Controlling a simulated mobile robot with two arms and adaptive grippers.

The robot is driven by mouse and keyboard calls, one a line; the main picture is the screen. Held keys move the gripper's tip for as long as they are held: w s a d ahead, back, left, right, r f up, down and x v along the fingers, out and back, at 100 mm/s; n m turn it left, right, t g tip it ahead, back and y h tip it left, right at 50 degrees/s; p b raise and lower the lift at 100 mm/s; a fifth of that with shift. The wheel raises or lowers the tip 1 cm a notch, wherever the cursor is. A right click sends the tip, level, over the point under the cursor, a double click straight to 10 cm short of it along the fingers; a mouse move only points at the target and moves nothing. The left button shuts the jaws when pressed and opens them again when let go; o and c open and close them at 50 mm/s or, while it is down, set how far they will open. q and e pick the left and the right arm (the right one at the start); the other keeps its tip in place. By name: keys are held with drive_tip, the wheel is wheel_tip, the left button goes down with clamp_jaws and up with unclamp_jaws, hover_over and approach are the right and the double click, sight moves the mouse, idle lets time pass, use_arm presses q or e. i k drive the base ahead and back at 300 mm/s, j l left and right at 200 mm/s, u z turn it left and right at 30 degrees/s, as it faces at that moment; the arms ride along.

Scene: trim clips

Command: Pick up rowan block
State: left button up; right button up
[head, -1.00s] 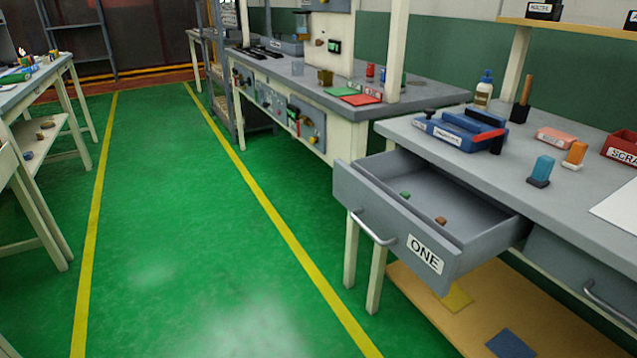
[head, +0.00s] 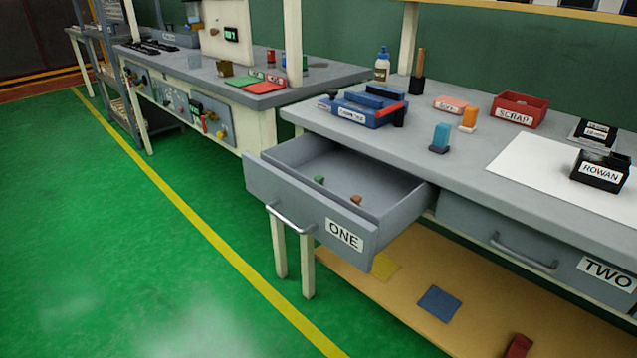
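Neither of my grippers shows in the head view.
Drawer ONE (head: 312,207) stands open over the aisle, with a green and a brown piece inside. Drawer TWO (head: 520,248) looks shut. A blue tool (head: 365,107), a blue block (head: 440,138), an orange block (head: 469,119) and a red SCRAP bin (head: 520,108) stand on the bench.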

sight(609, 174)
drive_tip(key=z, duration=1.35)
